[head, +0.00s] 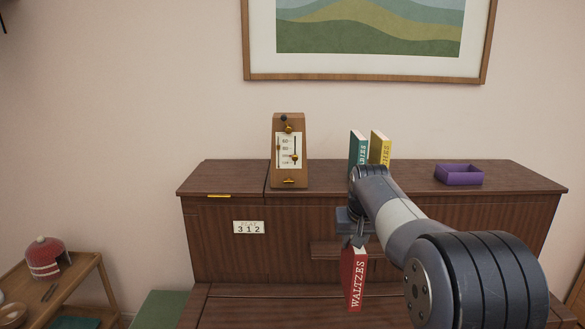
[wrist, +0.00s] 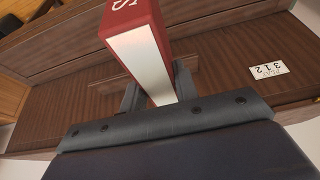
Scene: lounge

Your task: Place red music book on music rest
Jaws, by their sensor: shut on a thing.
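The red music book (head: 355,281), marked WALTZES on its spine, hangs upright in my gripper (head: 357,243), in front of the piano's front panel. My gripper is shut on its top end. In the wrist view the red book (wrist: 139,47) sits between the two fingers of my gripper (wrist: 158,88), with its white page edges showing. The music rest (head: 327,250) is a narrow brown ledge on the piano front, partly hidden behind the book and my arm. I cannot tell whether the book touches the rest.
On the piano top (head: 230,178) stand a wooden metronome (head: 289,165), a green book (head: 358,149), a yellow book (head: 380,148) and a purple tray (head: 459,176). A card reading 312 (head: 249,227) is on the front panel. A side table (head: 88,268) stands at left.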

